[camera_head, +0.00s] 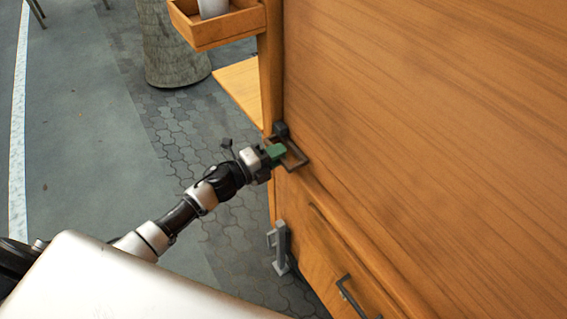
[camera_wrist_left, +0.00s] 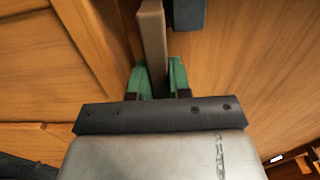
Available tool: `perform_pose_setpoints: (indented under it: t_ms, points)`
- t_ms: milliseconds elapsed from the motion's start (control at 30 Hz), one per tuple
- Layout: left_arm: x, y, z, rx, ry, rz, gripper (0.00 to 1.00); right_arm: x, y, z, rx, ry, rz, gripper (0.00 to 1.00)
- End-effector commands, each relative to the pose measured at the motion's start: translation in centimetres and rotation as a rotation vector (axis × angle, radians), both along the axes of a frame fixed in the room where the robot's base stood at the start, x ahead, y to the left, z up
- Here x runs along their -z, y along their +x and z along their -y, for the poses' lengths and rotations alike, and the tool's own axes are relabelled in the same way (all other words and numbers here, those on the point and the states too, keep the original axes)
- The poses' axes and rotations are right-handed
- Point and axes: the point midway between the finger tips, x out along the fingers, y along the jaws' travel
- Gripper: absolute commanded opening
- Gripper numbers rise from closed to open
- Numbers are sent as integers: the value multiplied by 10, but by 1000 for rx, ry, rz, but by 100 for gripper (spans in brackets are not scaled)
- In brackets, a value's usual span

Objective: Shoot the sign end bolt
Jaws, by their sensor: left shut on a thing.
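The bolt (camera_head: 295,160) is a dark metal piece with a bent bar, at the left edge of the wooden stall front. A dark block (camera_head: 281,130) sits just above it. My left gripper (camera_head: 275,151) reaches it from the left, its green fingers shut on the bar. In the left wrist view the green fingers (camera_wrist_left: 160,78) stand on either side of a brownish flat bar (camera_wrist_left: 152,40). A dark block (camera_wrist_left: 189,12) is beside that bar. The fingers hide part of the bar. My right gripper is in neither view.
The large wooden panel (camera_head: 430,110) fills the right side. Below it are drawers with a dark handle (camera_head: 345,290). A grey metal fitting (camera_head: 281,250) stands by the lower left edge. A wooden tray (camera_head: 215,27) juts out above. Paving (camera_head: 110,120) to the left is open.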

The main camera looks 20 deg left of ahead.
Motion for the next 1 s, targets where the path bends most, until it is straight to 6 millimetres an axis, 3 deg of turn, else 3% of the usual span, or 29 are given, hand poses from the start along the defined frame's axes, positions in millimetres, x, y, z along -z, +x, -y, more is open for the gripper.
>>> perform_pose_setpoints:
  t_ms: [167, 200, 367, 733, 1000]
  points:
    - [0, 2, -5, -14, 3, -1, 0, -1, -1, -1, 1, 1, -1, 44]
    - [0, 2, -5, -14, 3, -1, 20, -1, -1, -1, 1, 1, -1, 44]
    - [-1, 2, -4, -12, 3, -1, 44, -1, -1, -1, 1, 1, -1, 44]
    - [1, -4, -7, -10, 3, -2, 44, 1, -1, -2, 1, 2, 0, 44]
    - [3, -43, -38, -9, 5, -3, 44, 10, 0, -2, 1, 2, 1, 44]
